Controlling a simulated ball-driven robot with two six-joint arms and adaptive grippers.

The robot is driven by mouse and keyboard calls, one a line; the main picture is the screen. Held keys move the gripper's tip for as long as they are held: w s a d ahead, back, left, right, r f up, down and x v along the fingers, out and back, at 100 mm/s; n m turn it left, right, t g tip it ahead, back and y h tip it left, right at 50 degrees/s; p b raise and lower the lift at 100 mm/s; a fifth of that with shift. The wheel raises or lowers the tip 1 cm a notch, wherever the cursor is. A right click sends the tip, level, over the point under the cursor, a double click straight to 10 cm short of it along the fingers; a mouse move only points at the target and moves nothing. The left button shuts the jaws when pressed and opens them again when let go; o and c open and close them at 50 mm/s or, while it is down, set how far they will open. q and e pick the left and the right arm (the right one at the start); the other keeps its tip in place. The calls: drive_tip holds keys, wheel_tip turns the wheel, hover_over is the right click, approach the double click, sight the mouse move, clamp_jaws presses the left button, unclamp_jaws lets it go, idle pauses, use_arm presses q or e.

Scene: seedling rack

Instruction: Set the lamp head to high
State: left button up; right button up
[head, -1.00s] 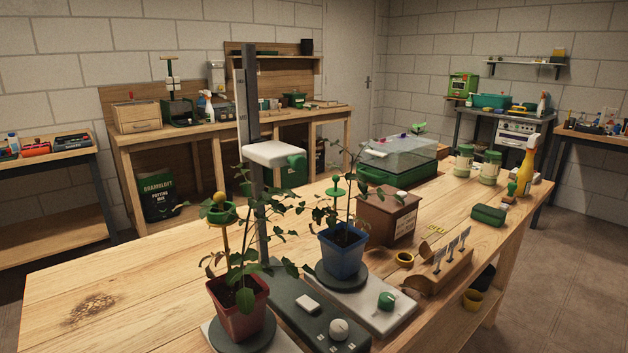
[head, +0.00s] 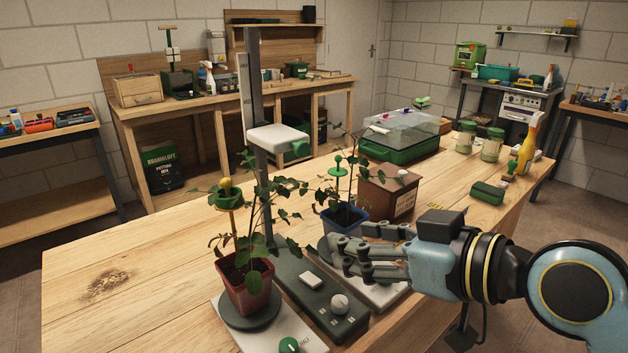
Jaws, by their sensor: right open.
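The white lamp head (head: 278,138) with a green knob (head: 294,149) sits partway up a dark upright post (head: 254,80) in the head view. A pale scale strip runs along the post above the head. The post rises from a dark base (head: 318,297) with a white round dial (head: 339,304) and a white switch (head: 311,280). My right gripper (head: 345,252) is open and empty, its fingers pointing left in front of the blue pot, to the right of the post and lower than the lamp head. My left gripper is not in view.
A plant in a red pot (head: 245,294) stands left of the lamp base, its leaves close to the post. A plant in a blue pot (head: 345,217) stands behind my right gripper. A brown box (head: 388,193) stands beyond. The left of the bench is clear.

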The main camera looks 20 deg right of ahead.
sight(305, 149)
drive_tip(key=w+d+r+t, duration=0.2)
drive_tip(key=w+r+t, duration=0.2)
drive_tip(key=r, duration=0.3)
drive_tip(key=shift+m+y, duration=0.3)
drive_tip(key=shift+m, duration=0.1)
drive_tip(key=p+x, duration=0.1)
drive_tip(key=x, duration=0.8)
drive_tip(key=shift+w+a+p, duration=0.15)
drive_tip(key=shift+a+p, duration=0.1)
drive_tip(key=shift+p, duration=0.05)
drive_tip(key=shift+w+a, duration=0.3)
drive_tip(key=shift+w, duration=0.35)
clamp_jaws()
